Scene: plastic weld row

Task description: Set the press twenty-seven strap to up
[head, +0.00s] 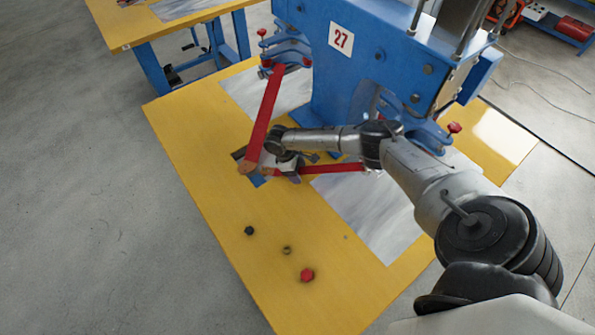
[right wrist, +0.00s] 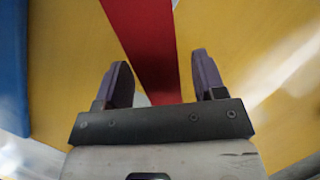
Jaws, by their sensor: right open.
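The blue press (head: 345,62) bears a white plate with the red number 27 (head: 341,40). A red strap (head: 267,115) runs from the press's left bracket down toward the front of the yellow table. Another red length (head: 335,168) runs from near the strap's lower end to the right, partly behind my arm. My right gripper (head: 268,170) is at the strap's lower end, partly hidden by my wrist. In the right wrist view, its two dark fingers (right wrist: 163,82) are apart, with the red strap (right wrist: 146,45) showing between them. I cannot tell whether they touch it. My left gripper is not in view.
A black knob (head: 249,230), a small dark nut (head: 287,250) and a red knob (head: 307,275) stand on the yellow table (head: 205,165) in front. Another yellow table (head: 125,28) stands at the upper left. The grey floor at left is clear.

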